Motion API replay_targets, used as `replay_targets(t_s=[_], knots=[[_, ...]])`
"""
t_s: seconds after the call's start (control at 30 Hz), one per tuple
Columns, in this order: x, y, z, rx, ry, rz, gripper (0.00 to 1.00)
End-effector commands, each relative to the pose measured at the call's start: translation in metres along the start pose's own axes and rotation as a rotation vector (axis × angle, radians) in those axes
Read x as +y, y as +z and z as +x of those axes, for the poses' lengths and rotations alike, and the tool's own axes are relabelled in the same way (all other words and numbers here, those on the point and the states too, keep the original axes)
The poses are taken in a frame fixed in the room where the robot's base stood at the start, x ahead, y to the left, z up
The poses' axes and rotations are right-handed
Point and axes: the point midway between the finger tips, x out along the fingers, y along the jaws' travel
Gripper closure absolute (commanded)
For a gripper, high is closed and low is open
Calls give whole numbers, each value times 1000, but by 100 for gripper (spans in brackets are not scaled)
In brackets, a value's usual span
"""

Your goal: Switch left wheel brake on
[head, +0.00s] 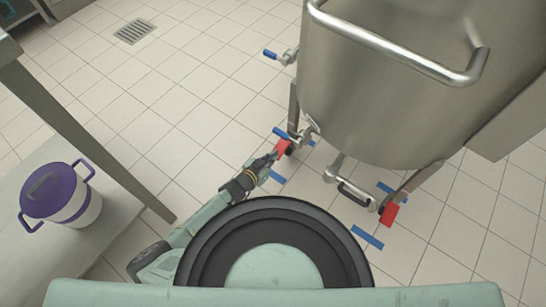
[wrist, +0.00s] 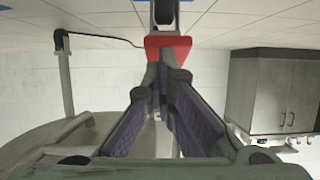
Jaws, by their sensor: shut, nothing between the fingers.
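The left wheel brake is a small red pedal (head: 284,147) at the foot of the steel vessel's left leg. In the wrist view the red pedal (wrist: 168,47) is at the top centre, just beyond my fingertips. My gripper (head: 273,157) is low by the floor, right beside this pedal. In the wrist view my gripper (wrist: 160,68) has its fingers together with nothing between them. The tips overlap the pedal's lower edge there; whether they touch it I cannot tell. The wheel is mostly hidden behind the pedal and gripper.
The large steel vessel (head: 385,100) has a bar handle (head: 400,50) on top. Another red pedal (head: 389,214) is at its right leg. Blue tape strips (head: 367,237) mark the floor. A white pot with purple lid (head: 48,192) stands on a table at left. Tiled floor between is clear.

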Motion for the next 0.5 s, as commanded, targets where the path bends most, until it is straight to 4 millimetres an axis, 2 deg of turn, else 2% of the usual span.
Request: replay_targets(t_s=[0.03, 0.33, 0.5], knots=[[1, 6, 1, -13, -2, 0, 100], [1, 8, 1, -17, -3, 0, 100], [0, 8, -16, -16, -4, 1, 100]])
